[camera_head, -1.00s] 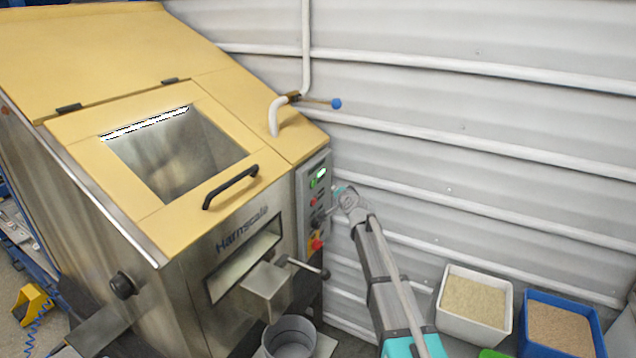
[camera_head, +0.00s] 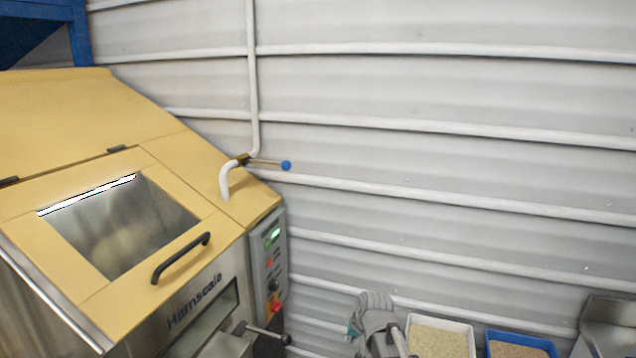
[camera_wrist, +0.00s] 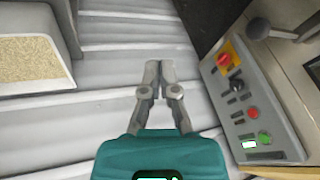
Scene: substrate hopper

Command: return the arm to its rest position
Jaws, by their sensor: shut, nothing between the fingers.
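My gripper (camera_wrist: 152,75) is shut and empty in the wrist view, its fingertips together in front of the pale ribbed wall. It stands apart from the control panel (camera_wrist: 245,105), which lies to its right. In the head view my arm (camera_head: 375,325) shows at the bottom, right of the hopper machine (camera_head: 215,290). The fingertips cannot be made out there. The control panel also shows in the head view (camera_head: 268,265), with a lit green display and a red knob.
A white bin of grain (camera_head: 440,325) and a blue bin (camera_head: 520,340) stand at the bottom right. A blue-ended valve lever (camera_head: 286,165) sticks out from the white pipe. A black-knobbed lever (camera_head: 265,333) juts from the machine's front. The ribbed wall (camera_head: 450,150) is bare above the bins.

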